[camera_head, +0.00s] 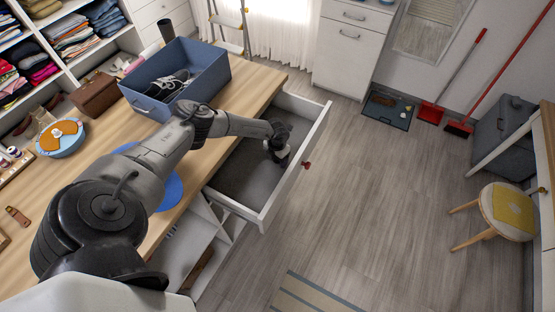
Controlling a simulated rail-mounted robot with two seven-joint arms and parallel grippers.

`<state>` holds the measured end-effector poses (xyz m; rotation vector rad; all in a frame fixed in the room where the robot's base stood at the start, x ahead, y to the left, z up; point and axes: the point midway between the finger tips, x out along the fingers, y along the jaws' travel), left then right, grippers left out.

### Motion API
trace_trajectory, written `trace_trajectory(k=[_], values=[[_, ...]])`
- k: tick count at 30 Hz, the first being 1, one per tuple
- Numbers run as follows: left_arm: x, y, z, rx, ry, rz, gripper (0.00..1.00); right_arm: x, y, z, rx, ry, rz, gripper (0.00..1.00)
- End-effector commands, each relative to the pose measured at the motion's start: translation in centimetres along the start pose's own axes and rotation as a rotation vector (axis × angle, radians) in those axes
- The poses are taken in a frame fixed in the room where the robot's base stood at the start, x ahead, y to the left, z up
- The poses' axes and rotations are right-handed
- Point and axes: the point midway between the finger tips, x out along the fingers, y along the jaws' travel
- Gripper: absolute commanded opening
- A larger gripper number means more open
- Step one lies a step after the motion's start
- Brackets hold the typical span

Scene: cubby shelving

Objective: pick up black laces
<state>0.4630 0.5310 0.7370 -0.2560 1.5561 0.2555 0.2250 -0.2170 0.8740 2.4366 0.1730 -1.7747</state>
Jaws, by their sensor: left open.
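My left arm reaches from the lower left across the wooden worktop. My left gripper (281,157) is over the open white drawer (318,137), near its front right part. The gripper is small and dark here, and its jaws are open. I cannot make out black laces for certain; anything under the gripper is hidden. A blue bin (205,69) on the worktop holds a dark shoe-like item with white parts (168,86). I cannot tell whether laces are on it. My right gripper is out of view.
Clothes shelves stand at upper left. A red dustpan (430,112), a dark tray and a stool (508,211) stand right. The middle floor is clear.

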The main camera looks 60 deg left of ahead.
Motion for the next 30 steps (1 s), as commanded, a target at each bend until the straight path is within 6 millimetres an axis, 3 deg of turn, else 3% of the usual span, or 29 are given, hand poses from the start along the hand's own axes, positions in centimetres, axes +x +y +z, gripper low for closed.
trace_trajectory(k=[4, 20, 30], values=[[-0.03, 0.01, -0.01, 0.000, 0.000, 0.000, 0.69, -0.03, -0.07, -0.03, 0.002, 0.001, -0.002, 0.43], [-0.05, 0.03, 0.00, 0.000, 0.000, 0.000, 0.18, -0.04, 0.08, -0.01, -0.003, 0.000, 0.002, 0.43], [-0.97, 0.11, 0.05, 0.000, -0.001, 0.000, 0.17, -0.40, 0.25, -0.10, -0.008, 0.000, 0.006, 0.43]])
